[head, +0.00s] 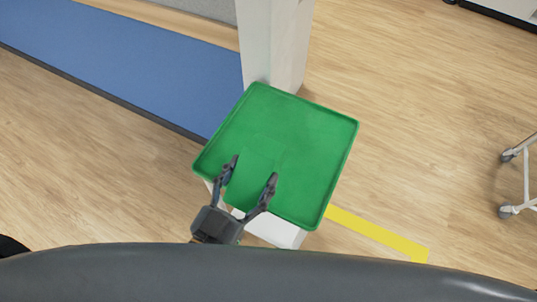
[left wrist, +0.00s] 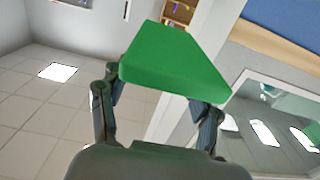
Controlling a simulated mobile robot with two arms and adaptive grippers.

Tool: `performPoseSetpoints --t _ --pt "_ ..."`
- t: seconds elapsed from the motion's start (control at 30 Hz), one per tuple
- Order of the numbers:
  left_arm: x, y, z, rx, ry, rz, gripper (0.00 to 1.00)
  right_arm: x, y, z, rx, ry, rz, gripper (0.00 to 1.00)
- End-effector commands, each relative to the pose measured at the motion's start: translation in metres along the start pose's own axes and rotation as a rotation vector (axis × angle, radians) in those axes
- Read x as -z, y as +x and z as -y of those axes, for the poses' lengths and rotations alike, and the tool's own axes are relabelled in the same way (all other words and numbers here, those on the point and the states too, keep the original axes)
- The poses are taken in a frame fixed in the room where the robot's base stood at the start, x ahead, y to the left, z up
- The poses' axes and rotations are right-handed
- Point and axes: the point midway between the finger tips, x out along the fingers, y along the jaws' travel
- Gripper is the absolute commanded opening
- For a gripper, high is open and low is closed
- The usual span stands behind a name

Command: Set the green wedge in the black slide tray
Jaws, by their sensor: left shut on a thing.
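The green wedge (left wrist: 172,58) is between the fingers of my left gripper (left wrist: 167,90) in the left wrist view, with its broad sloping face showing. In the head view, the left gripper (head: 252,168) is shut on the wedge (head: 260,154), which blends with the green tray (head: 315,135) behind it. The gripper is over the near left part of that tray; I cannot tell its height above it. The tray is flat, square, low-rimmed and looks empty otherwise. No black slide tray shows in either view. My right gripper is not in view.
A white post (head: 273,42) stands at the tray's far edge. A blue mat (head: 120,70) lies at the left. Yellow floor tape (head: 378,236) is at the lower right. A white wheeled frame (head: 526,175) is at the right edge. The wooden floor between is clear.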

Motion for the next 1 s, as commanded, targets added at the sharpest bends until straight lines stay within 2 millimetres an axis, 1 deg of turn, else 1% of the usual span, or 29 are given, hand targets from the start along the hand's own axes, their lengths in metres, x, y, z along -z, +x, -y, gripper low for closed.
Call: performPoseSetpoints --t 0.03,0.23,0.3,0.43,0.5,0.63,0.7,0.83,0.9,1.0 --pt "-0.001 0.011 0.002 -0.001 0.004 -0.006 0.34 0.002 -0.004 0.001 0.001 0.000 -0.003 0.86" --pt "-0.019 0.052 0.009 0.002 0.003 -0.004 0.34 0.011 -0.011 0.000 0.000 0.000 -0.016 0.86" --pt "-0.039 0.062 0.011 0.002 0.000 -0.001 0.34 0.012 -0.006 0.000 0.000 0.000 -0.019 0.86" --pt "-0.060 0.080 0.014 0.003 0.000 -0.001 0.34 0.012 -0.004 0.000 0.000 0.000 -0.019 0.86" --pt "-0.067 0.085 0.015 0.003 -0.002 -0.001 0.34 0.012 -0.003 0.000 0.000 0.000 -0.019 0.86" --pt "-0.074 0.091 0.016 0.002 0.000 -0.002 0.34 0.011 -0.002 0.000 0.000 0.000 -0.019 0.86" --pt "-0.081 0.096 0.017 0.003 -0.001 0.000 0.34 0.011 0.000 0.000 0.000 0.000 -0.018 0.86" --pt "-0.103 0.095 0.017 0.005 -0.005 0.003 0.34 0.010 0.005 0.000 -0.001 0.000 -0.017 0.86" --pt "-0.108 0.096 0.017 0.003 -0.003 0.001 0.34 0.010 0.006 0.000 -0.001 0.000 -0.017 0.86" --pt "-0.111 0.095 0.017 0.002 -0.002 -0.001 0.34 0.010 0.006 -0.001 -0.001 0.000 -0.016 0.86"
